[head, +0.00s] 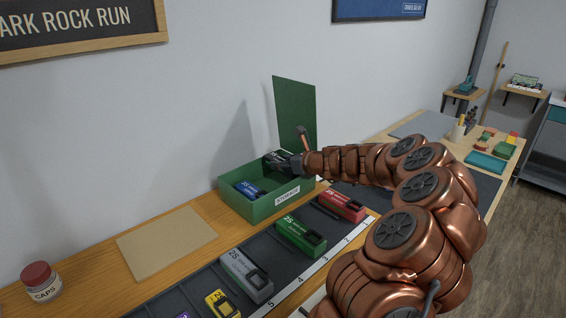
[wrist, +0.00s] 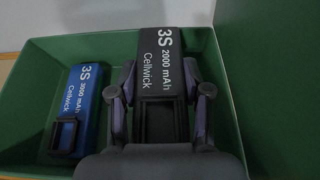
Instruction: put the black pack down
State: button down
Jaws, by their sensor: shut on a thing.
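The black pack (wrist: 160,85), marked 3S 2000 mAh Cellwick, is held between the two fingers of my gripper (wrist: 160,103) in the wrist view. My gripper also shows in the head view (head: 284,162), over the green storage box (head: 265,206). The pack is within the outline of the box, right of a blue pack (wrist: 76,105) lying inside; the two are apart. Whether the black pack touches the box floor I cannot tell. In the head view my gripper and arm partly hide it.
The box's green lid (head: 296,112) stands open behind it. In front, a dark numbered rack (head: 180,290) holds red (head: 342,205), green (head: 301,236), grey (head: 246,275) and yellow (head: 222,305) packs. A tan board (head: 166,242) and a caps jar (head: 40,282) are at left.

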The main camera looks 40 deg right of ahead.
jog(key=shift+f, duration=0.5)
jog(key=c, duration=0.5)
grip_release()
jog(key=shift+r, duration=0.15)
jog(key=shift+r, duration=0.25)
jog(key=shift+s+d+r, duration=0.1)
jog(key=shift+s+r, duration=0.1)
jog(key=shift+r, duration=0.1)
jog(key=b+v, duration=0.1)
jog(key=v, duration=1)
jog(key=shift+s, duration=0.3)
